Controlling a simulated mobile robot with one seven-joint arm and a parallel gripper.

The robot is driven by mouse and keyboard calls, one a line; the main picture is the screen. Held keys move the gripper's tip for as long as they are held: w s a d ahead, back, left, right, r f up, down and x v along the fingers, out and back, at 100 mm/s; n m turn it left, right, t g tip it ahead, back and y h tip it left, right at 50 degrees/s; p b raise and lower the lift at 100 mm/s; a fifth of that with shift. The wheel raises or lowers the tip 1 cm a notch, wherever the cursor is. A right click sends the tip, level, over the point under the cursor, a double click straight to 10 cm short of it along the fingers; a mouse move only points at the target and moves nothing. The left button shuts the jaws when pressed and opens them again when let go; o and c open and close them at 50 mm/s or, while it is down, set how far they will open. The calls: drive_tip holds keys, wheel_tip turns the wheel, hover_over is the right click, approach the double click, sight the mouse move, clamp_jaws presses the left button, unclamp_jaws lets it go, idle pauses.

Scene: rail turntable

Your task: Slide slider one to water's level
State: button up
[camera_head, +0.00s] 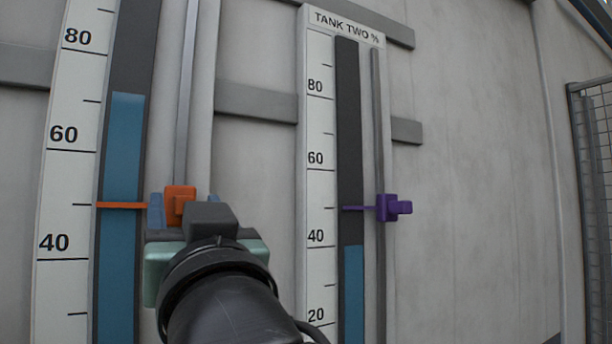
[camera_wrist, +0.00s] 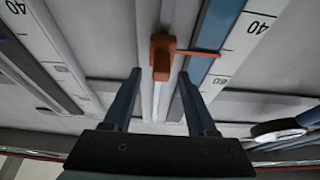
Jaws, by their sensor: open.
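The orange slider (camera_head: 180,203) sits on the rail beside the left gauge, its thin pointer at about 50. The blue water column (camera_head: 125,150) in that gauge reaches up to about 70, well above the pointer. The left gauge's title is out of view. In the wrist view the orange slider (camera_wrist: 162,57) is just beyond the fingertips, between the lines of the two fingers. My gripper (camera_wrist: 158,80) is open and empty. In the head view my wrist hides the rail below the slider and most of the fingers.
To the right, the gauge titled TANK TWO % (camera_head: 347,25) has a purple slider (camera_head: 392,207), pointer near 47, with water near 38. Grey horizontal bars (camera_head: 256,102) cross the wall behind. A mesh fence (camera_head: 597,150) stands at far right. The rail above the orange slider is clear.

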sight(184, 197)
drive_tip(key=shift+p+x, duration=0.45)
drive_tip(key=shift+x, duration=0.75)
drive_tip(key=shift+w+a+r, duration=0.2)
drive_tip(key=shift+w+a, duration=0.05)
drive_tip(key=shift+w, duration=0.1)
clamp_jaws()
drive_tip(key=shift+r, duration=0.1)
